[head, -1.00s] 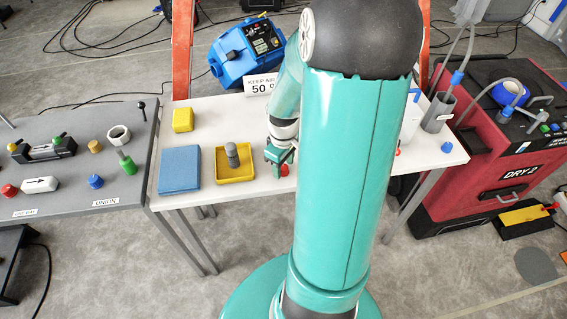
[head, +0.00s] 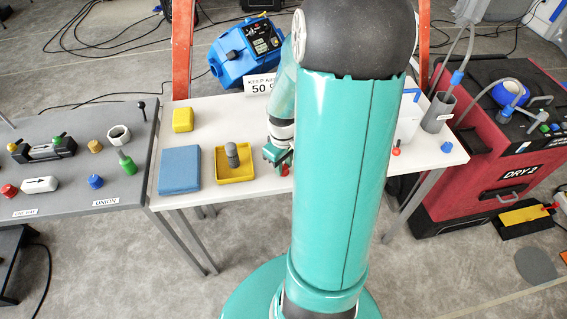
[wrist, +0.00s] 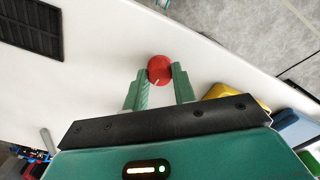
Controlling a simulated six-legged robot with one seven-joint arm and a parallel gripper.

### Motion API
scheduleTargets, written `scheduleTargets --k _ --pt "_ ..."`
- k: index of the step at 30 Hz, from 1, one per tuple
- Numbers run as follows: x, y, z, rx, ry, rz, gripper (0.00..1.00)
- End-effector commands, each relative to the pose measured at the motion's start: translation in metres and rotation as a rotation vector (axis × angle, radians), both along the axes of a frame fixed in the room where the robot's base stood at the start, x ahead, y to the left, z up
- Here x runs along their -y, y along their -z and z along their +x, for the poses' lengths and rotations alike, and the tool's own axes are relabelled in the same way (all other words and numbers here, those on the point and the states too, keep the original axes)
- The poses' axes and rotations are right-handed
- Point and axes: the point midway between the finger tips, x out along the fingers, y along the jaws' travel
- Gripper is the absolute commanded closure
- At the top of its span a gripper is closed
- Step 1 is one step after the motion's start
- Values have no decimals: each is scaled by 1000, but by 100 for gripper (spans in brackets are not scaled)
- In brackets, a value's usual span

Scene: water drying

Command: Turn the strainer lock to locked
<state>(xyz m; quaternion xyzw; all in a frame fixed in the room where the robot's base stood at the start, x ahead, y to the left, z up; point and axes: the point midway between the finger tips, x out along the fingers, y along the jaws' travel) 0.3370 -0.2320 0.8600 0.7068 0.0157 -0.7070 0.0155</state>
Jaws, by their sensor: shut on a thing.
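A round red knob (wrist: 159,69), with a pale mark on its lower edge, stands on the white table top in the wrist view. My gripper (wrist: 160,76) has one finger on each side of it and is shut on it. In the head view my gripper (head: 276,157) is low over the white table, beside the yellow tray, and a bit of the red knob (head: 285,170) shows by the fingers. My arm hides the middle of the table there. I see no lock label in either view.
On the white table (head: 202,114) are a yellow tray (head: 220,178) with a grey peg, a blue pad (head: 180,168) and a yellow block (head: 183,119). A grey cup (head: 437,113) stands at the right. A black grille (wrist: 30,25) lies in the wrist view.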

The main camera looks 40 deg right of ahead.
Motion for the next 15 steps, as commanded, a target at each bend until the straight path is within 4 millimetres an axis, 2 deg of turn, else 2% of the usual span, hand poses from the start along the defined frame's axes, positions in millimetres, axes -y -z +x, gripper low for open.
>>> scheduleTargets --k 15 --pt "0 -1 1 2 459 -1 96"
